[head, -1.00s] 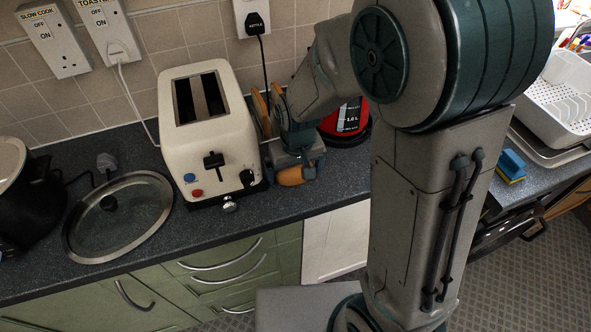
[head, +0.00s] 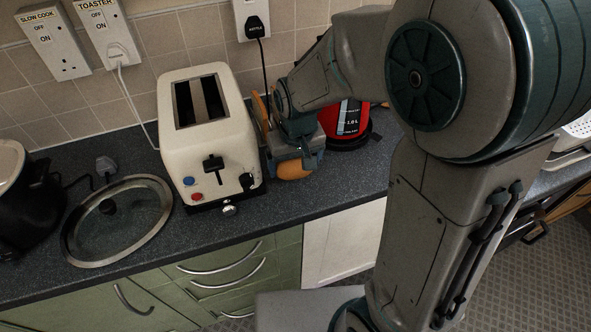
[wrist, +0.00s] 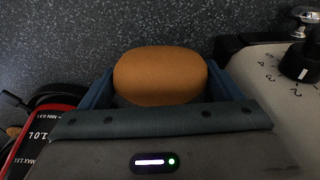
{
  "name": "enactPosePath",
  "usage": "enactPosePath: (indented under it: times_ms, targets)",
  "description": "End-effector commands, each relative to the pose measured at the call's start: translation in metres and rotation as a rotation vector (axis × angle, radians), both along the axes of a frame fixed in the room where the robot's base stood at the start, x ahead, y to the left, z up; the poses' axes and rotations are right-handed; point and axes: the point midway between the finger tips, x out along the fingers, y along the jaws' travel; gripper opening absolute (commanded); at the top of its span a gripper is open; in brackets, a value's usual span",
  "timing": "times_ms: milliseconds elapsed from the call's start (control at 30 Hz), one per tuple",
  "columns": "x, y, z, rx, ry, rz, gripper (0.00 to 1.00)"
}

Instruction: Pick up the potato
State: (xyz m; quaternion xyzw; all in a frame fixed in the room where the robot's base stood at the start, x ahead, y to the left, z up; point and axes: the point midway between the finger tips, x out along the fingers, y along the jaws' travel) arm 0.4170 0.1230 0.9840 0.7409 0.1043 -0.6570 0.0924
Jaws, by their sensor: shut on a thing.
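The potato (head: 293,170) is a smooth orange-brown lump at the counter, just right of the toaster. My gripper (head: 294,165) is shut on it, with the jaws on either side. In the wrist view the potato (wrist: 160,76) sits between the two blue fingers of my gripper (wrist: 162,88). Its lower part is hidden behind the gripper's padded edge. I cannot tell whether it touches the worktop.
The cream toaster (head: 214,140) stands close on the left of my gripper. A red kettle (head: 344,117) is close on the right, partly behind my arm. A glass lid (head: 118,222) and a black slow cooker (head: 22,205) are at the left. The worktop (head: 335,190) in front is clear.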

Motion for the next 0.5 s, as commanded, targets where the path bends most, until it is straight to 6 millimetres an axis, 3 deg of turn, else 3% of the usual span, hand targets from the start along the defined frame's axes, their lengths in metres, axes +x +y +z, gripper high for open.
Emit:
enactPosePath:
  times_ms: [500]
  targets:
    - [-0.046, -0.082, 0.059, 0.002, -0.005, -0.004, 0.57]
